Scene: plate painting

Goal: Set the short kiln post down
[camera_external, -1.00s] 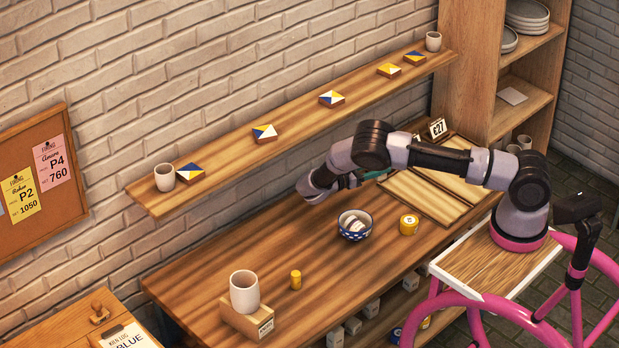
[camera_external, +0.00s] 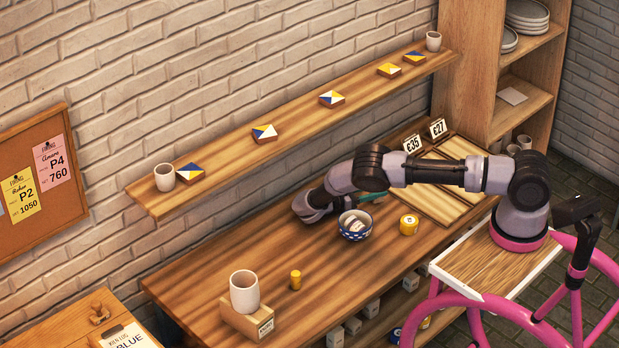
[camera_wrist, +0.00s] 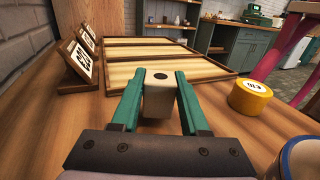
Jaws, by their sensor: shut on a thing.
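The short kiln post (camera_wrist: 158,103) is a pale block with a dark round mark on its end, seen in the wrist view. My gripper (camera_wrist: 158,80) is shut on it, with one green finger on each side. In the external view, my gripper (camera_external: 373,197) is low over the back of the wooden table (camera_external: 215,275), behind the patterned bowl. The post is not clearly visible there. I cannot tell whether its underside touches the table.
Framed wooden trays (camera_wrist: 150,68) lie just beyond the post, with price cards (camera_wrist: 80,60) to their left. A yellow tin (camera_wrist: 250,97) and a blue-patterned bowl (camera_external: 355,226) are close by. A long wall shelf (camera_external: 300,125) holds tiles. The table's left half has clear room.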

